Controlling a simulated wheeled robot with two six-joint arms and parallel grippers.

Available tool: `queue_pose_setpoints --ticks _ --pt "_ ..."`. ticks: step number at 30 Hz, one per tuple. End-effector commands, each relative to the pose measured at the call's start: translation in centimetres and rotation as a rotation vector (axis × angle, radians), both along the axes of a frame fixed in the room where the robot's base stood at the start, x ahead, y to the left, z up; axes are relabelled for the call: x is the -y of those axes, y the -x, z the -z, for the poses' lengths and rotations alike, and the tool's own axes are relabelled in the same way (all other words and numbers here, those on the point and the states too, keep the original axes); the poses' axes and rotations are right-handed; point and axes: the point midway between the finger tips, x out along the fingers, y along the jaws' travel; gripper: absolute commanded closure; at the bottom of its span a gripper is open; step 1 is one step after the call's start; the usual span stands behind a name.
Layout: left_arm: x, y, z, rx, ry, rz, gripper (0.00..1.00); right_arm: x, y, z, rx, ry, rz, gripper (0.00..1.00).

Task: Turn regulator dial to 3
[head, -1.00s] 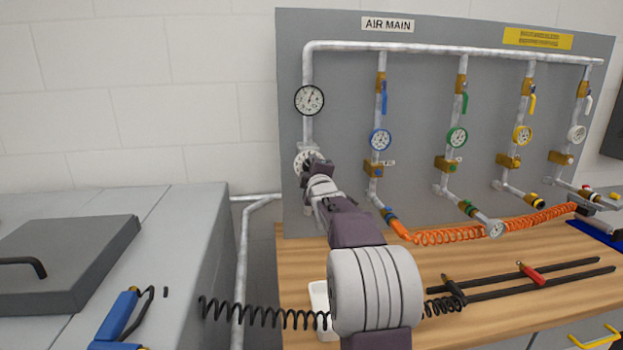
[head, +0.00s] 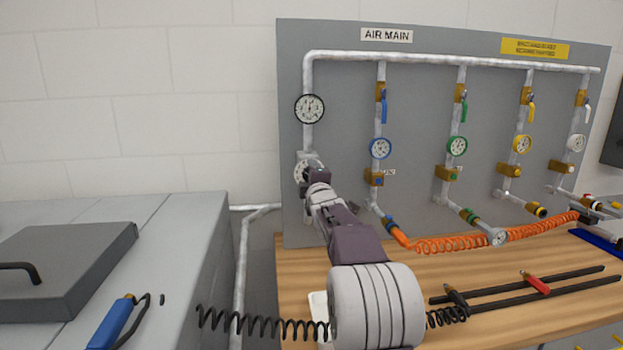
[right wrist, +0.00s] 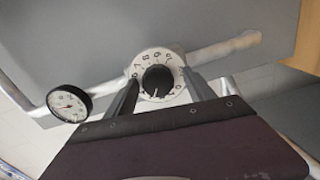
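The regulator dial is a white numbered ring (right wrist: 141,62) with a black knob (right wrist: 158,80) in its middle. In the head view the dial (head: 299,172) sits on the left pipe below a round gauge (head: 309,109), partly hidden by my right gripper. My right gripper (right wrist: 160,76) is open, one finger on each side of the knob, with gaps visible between fingers and knob; contact cannot be made out. A small light mark shows at the knob's lower edge; the number it points to cannot be read. My left gripper is not in view.
The grey panel (head: 340,110) carries several branch pipes with coloured gauges and valves to the right. Orange coiled hose (head: 450,244) hangs along the wooden bench (head: 510,265). A grey cabinet with a dark lid (head: 70,260) stands left. A blue-handled tool (head: 110,322) lies there.

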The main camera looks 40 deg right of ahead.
Motion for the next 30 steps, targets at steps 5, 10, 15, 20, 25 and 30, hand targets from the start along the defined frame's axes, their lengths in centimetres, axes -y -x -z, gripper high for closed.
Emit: queue_pose_setpoints --ticks 5,10,15,20,25,30 --pt "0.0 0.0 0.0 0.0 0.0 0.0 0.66 0.0 0.0 -0.1 0.003 0.001 0.0 0.38" --pt "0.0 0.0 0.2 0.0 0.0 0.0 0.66 -0.2 0.5 -0.2 0.004 0.002 0.001 0.38" --pt "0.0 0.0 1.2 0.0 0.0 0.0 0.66 -1.6 3.0 -0.1 0.006 0.003 0.001 0.38" --pt "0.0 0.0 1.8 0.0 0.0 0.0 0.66 -3.2 5.9 -0.1 0.005 0.003 0.001 0.38" --pt "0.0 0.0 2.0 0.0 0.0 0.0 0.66 -4.3 7.7 -0.1 0.003 0.002 0.0 0.38" --pt "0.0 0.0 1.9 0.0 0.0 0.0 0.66 -4.4 8.0 -0.1 0.003 0.001 0.0 0.38"
